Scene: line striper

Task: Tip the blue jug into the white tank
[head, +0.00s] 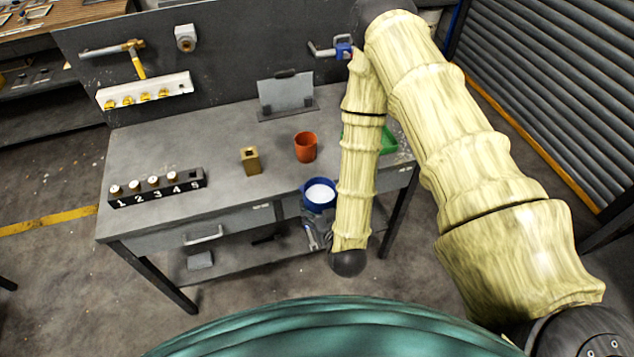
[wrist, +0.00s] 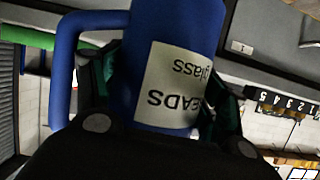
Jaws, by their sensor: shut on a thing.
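The blue jug (head: 306,202) is at the table's front edge in the head view, seen from above with its round mouth up and white contents inside. In the wrist view the jug (wrist: 180,25) fills the middle, with its handle (wrist: 62,75) on the left and a white label on its body. My gripper (head: 318,228) is shut on the jug, with dark fingers on both sides of its body in the wrist view (wrist: 165,95). My arm partly covers the gripper in the head view. I cannot make out a white tank in either view.
On the grey table (head: 215,150) stand an orange cup (head: 305,147), a brass block (head: 250,160), a numbered rack (head: 155,188) with several white-topped pieces, and a grey plate on a stand (head: 286,95). A green tray (head: 387,141) is partly behind my arm. Bare tabletop lies between rack and block.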

